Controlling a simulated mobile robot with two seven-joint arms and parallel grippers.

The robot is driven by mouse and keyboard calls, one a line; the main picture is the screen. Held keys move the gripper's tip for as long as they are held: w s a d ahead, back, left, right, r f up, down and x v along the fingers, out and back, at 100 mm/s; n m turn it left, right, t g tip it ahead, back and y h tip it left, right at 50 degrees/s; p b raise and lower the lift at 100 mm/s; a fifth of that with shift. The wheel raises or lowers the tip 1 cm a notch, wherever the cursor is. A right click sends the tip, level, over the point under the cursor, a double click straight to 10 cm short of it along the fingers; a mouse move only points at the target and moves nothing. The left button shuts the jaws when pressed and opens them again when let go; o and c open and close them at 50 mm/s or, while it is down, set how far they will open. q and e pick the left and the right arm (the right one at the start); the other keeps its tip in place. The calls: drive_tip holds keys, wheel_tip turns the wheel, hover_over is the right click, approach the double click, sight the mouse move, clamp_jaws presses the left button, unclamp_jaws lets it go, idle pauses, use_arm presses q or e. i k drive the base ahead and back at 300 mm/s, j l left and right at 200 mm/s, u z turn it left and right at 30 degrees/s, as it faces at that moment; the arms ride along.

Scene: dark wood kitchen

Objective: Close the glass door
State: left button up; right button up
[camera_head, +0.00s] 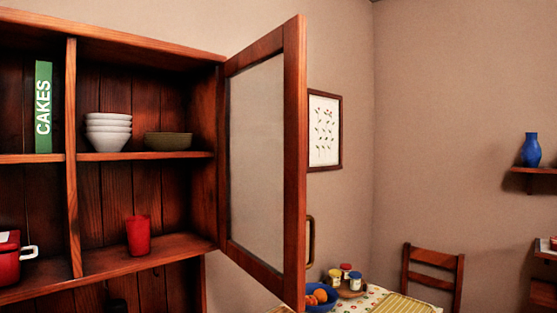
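The glass door (258,157) is a pane in a reddish-brown wood frame. It hangs open from the right side of the wall cabinet (140,42), swung outward toward me. Its free edge (295,165) is the near, right-hand one. A curved handle (310,242) shows at the low right of that edge. The cabinet's right compartment stands uncovered. Neither my left nor my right gripper shows in the head view.
The cabinet holds white bowls (108,131), a green bowl (168,141), a red cup (138,235), a red pot (10,262) and a green CAKES book (43,107). A table (368,300) with a blue fruit bowl (322,300) and a chair (432,262) stand beyond the door.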

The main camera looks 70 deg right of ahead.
sight(290, 39)
drive_tip(key=k+l+z, duration=0.2)
drive_tip(key=l+z, duration=0.2)
drive_tip(key=l, duration=0.7)
drive_tip(key=l+z, duration=0.4)
drive_tip(key=l, duration=0.75)
